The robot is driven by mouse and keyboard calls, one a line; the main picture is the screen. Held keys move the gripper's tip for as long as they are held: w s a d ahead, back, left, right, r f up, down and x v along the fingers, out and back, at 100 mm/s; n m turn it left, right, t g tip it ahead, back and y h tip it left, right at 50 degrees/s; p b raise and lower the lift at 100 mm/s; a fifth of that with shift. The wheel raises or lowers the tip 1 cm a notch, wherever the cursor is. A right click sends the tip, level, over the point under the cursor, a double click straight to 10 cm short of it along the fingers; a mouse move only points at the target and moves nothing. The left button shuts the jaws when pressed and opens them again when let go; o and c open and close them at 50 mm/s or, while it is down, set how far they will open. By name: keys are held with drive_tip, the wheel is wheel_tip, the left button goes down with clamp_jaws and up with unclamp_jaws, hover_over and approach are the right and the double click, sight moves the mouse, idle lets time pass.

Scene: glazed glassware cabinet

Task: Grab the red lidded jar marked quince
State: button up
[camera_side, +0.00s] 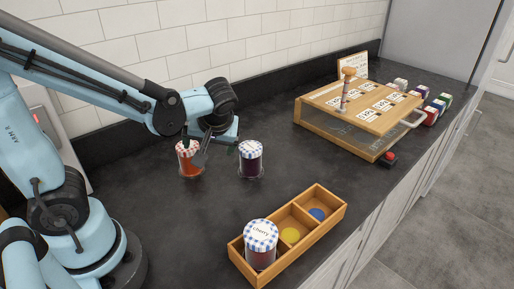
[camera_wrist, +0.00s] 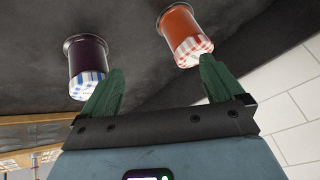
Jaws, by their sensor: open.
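An orange-red jar with a red-checked lid (camera_side: 188,168) stands on the dark counter at centre left. It also shows in the wrist view (camera_wrist: 178,25), upper middle. No word on it can be read. My gripper (camera_side: 209,149) is open and empty, low over the counter at the jars. In the wrist view, my gripper's (camera_wrist: 162,65) right green fingertip is close to the red-checked lid and its left one close to a blue-checked lid. Contact cannot be told. The gap between the fingers lies between the two jars, not around the red one.
A dark jar with a blue-checked lid (camera_side: 250,164) stands just right of the red one. A wooden tray (camera_side: 328,215) in front holds a jar marked cherry (camera_side: 261,248). A glazed wooden cabinet (camera_side: 350,137) stands at right. Counter between is clear.

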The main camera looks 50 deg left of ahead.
sight(190, 158)
drive_tip(key=n+y, duration=0.1)
drive_tip(key=n, duration=0.1)
drive_tip(key=a+n+g+y, duration=0.1)
drive_tip(key=n, duration=0.1)
drive_tip(key=a+n+g+y, duration=0.1)
drive_tip(key=n, duration=0.1)
drive_tip(key=shift+w+f+y, duration=0.15)
drive_tip(key=shift+f+y, duration=0.15)
drive_tip(key=shift+f, duration=0.1)
drive_tip(key=a+f+n, duration=0.1)
drive_tip(key=a, duration=0.1)
drive_tip(key=s+a+f+n+g+y, duration=0.1)
drive_tip(key=a+n, duration=0.1)
drive_tip(key=s+a+f+n+g+y, duration=0.1)
drive_tip(key=a+f, duration=0.1)
drive_tip(key=shift+a, duration=0.4)
drive_tip(key=c, duration=1.3)
drive_tip(key=shift+c, duration=0.2)
drive_tip(key=shift+r, duration=0.2)
